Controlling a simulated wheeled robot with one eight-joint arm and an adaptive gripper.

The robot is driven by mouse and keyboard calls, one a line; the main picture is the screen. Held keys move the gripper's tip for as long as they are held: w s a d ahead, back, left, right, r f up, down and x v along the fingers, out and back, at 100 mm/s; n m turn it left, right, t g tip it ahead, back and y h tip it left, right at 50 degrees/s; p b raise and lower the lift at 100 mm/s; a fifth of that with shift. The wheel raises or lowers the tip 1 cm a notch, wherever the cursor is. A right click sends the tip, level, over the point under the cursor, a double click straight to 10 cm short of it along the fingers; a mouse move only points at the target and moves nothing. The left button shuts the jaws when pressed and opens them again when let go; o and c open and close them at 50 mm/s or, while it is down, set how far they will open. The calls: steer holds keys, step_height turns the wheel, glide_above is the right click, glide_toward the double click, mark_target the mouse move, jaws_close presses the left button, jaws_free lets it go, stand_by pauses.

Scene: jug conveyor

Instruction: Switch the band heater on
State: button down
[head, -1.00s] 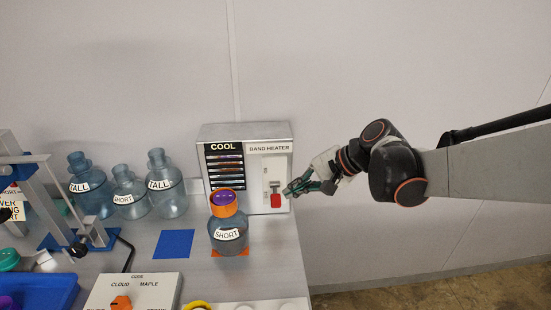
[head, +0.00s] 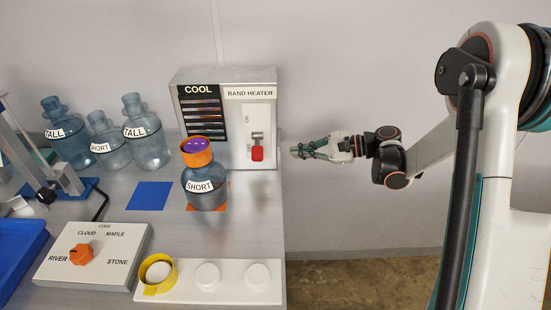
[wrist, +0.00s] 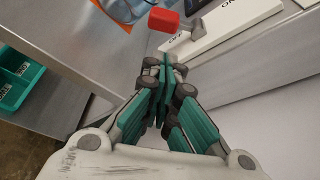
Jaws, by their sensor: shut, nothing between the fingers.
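The band heater box (head: 227,157) stands at the back right of the table. Its left side reads COOL above dark slats. Its right side has a white switch plate with a red-tipped lever (head: 257,153), down at the OFF end. In the wrist view the red tip (wrist: 163,20) is beside the OFF marking, with ON farther along the plate. My gripper (head: 294,151) is right of the box at about the lever's height, pointing left, shut and empty. Its green fingers (wrist: 164,75) are together in the wrist view, apart from the lever.
A short jug (head: 206,190) with an orange and purple cap stands left of the lever on an orange patch. A dial box (head: 130,232) and a white base with a yellow ring (head: 225,290) are in front. Several jugs stand behind left.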

mark_target(257, 152)
steer(key=shift+d+f, duration=0.1)
steer(key=shift+f, duration=0.05)
steer(key=b+x, duration=0.2)
steer(key=x, duration=0.7)
steer(key=shift+f, duration=0.1)
steer(key=shift+w+a+b, duration=0.1)
steer(key=shift+a+b, duration=0.2)
steer(key=shift+a, duration=0.2)
steer(key=shift+a, duration=0.1)
